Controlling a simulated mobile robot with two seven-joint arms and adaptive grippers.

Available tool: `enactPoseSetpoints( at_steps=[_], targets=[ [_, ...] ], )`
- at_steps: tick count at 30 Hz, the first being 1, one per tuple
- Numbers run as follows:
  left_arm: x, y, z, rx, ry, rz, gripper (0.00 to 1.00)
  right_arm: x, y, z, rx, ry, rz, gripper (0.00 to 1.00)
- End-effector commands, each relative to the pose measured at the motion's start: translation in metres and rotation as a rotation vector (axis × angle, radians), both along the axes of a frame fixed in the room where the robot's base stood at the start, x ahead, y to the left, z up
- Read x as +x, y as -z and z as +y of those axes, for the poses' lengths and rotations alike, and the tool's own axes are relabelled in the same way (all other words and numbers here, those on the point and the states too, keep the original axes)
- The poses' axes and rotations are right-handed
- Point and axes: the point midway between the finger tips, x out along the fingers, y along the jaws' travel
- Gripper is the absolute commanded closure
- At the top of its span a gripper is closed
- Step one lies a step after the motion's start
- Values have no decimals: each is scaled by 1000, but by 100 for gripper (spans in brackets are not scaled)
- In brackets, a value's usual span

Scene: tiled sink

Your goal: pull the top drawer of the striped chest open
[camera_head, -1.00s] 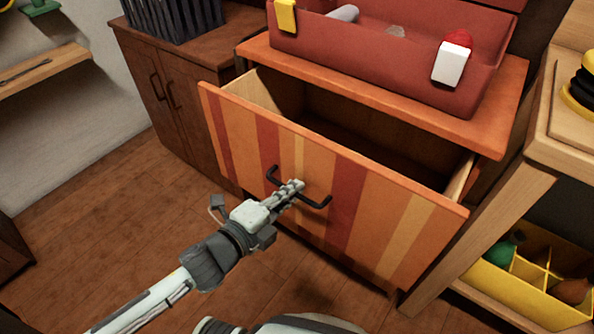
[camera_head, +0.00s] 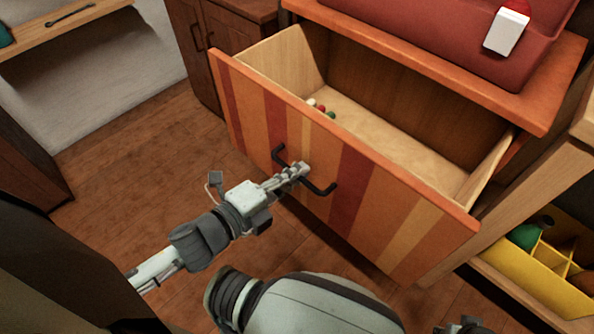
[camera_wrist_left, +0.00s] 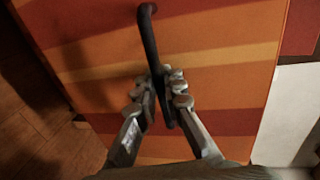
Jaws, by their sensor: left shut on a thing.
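The striped chest's top drawer (camera_head: 255,125) is pulled well out, with its inside and pale floor showing in the head view. Its front has orange, red and yellow stripes. My left gripper (camera_head: 297,172) is shut on the black bar handle (camera_head: 325,189) near the middle of the drawer front. In the left wrist view, the fingers (camera_wrist_left: 167,88) close around the handle (camera_wrist_left: 149,35), against the striped front. A few small red, white and green items (camera_head: 321,108) lie inside at the drawer's left, partly hidden by the front panel.
A red toolbox (camera_head: 440,40) stands on the chest's orange top (camera_head: 545,105). A dark wooden cabinet (camera_head: 225,35) is behind left. A yellow divided tray (camera_head: 520,275) sits on a low shelf at the right. Brown floor (camera_head: 130,150) is free left of the drawer.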

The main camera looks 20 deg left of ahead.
Motion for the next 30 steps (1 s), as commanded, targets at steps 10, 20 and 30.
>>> enactPoseSetpoints(
  at_steps=[10, 20, 30],
  targets=[
    [0, 0, 0, 0, 0, 0, 81, 2, -3, 1, 2, -2, -7, 66],
    [-25, -4, 8, -2, -1, 5, 81, 4, -4, 1, 0, -1, -10, 66],
    [-87, -17, 32, 0, -3, 5, 81, 3, -3, 1, 1, -1, -8, 66]
  ],
)
